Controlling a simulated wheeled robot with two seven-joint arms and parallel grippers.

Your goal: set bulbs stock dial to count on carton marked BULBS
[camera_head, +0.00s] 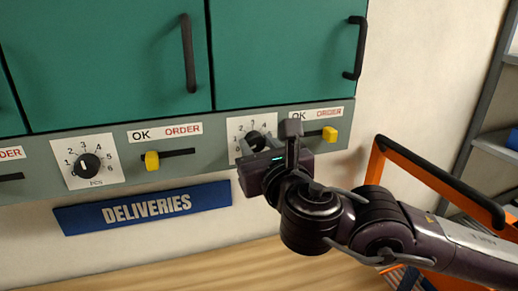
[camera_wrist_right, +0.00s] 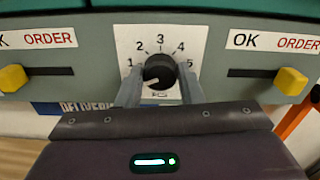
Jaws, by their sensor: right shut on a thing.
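A black dial knob (camera_head: 255,142) sits on a white number plate on the grey strip below the green cabinets. My right gripper (camera_head: 268,148) is at this knob. In the right wrist view, its two fingers (camera_wrist_right: 160,92) are shut on the sides of the knob (camera_wrist_right: 160,70). The plate (camera_wrist_right: 190,35) shows 1 to 5; its lower part is partly hidden by the fingers. A light mark on the knob points to the lower left, near the 1 side. No bulbs label or carton marked BULBS shows. My left gripper is not in view.
Another dial (camera_head: 86,166) is at the left. A yellow slider (camera_head: 152,160) stands at its OK end, and another yellow slider (camera_head: 329,133) at its ORDER end. A blue DELIVERIES sign (camera_head: 145,207) is below. An orange frame (camera_head: 430,178) stands at the right, near my right arm.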

